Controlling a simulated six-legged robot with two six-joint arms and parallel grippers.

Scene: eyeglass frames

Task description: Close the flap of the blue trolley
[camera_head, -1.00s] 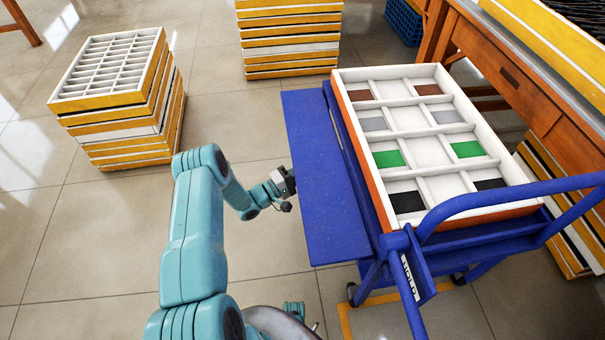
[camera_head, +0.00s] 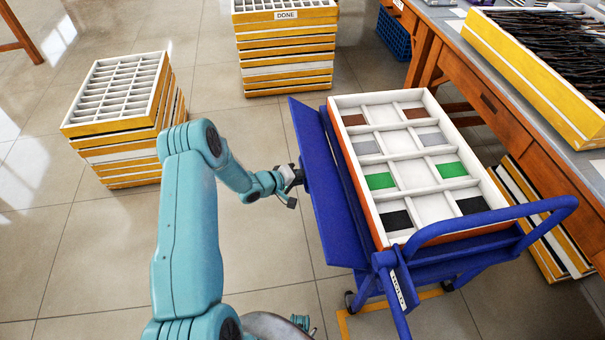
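The blue trolley (camera_head: 420,262) stands right of centre, with its handle rail (camera_head: 490,222) toward me. Its flap (camera_head: 329,200) is a long blue panel along the trolley's left side, sloping outward at a tilt. My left gripper (camera_head: 294,178) is at the flap's outer left edge, about midway along its length, and appears to touch it. Its fingers are small and partly hidden by the flap, so I cannot see whether they are open or shut. My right gripper is out of view.
A white-and-orange compartment tray (camera_head: 409,167) with coloured squares rests on the trolley. Stacks of yellow trays stand at left (camera_head: 120,120) and at the back (camera_head: 285,50). A wooden workbench (camera_head: 500,110) is close on the right.

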